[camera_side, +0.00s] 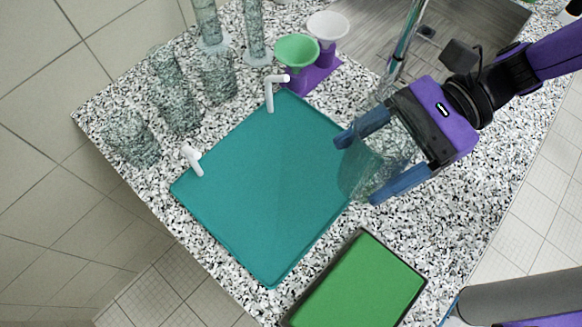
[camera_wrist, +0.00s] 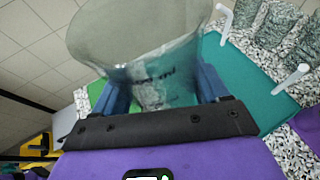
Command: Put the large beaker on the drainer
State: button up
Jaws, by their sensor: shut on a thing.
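The large clear glass beaker (camera_side: 388,162) is between the two blue fingers of my gripper (camera_side: 362,170), which is shut on it. It appears by the right corner of a flat teal board (camera_side: 262,190); its height above the counter is hard to judge. In the wrist view the beaker (camera_wrist: 140,45) fills the space between the fingers of my gripper (camera_wrist: 163,88), with its wide end away from the palm and markings on its wall. The teal board, probably the drainer, has two white bent pegs at its far edge. Its surface is bare.
Several glass vessels (camera_side: 172,95) stand along the counter's far left edge. Green (camera_side: 296,50) and white (camera_side: 328,27) funnels sit in a purple holder behind the board. A green tray (camera_side: 358,285) lies in front. A tap (camera_side: 405,45) and steel sink are behind my gripper.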

jog(key=w+a+f, duration=0.1)
jog(key=a+f, duration=0.1)
jog(key=a, duration=0.1)
jog(key=w+a+f, duration=0.1)
jog(key=a+f, duration=0.2)
jog(key=w+a+f, duration=0.2)
jog(key=a+f, duration=0.1)
jog(key=shift+a+f, duration=0.1)
jog(key=shift+a, duration=0.05)
jog(key=shift+w+f, duration=0.1)
jog(key=shift+f, duration=1.5)
jog(key=shift+f, duration=0.1)
jog(key=o, duration=1.3)
jog(key=shift+o, duration=0.2)
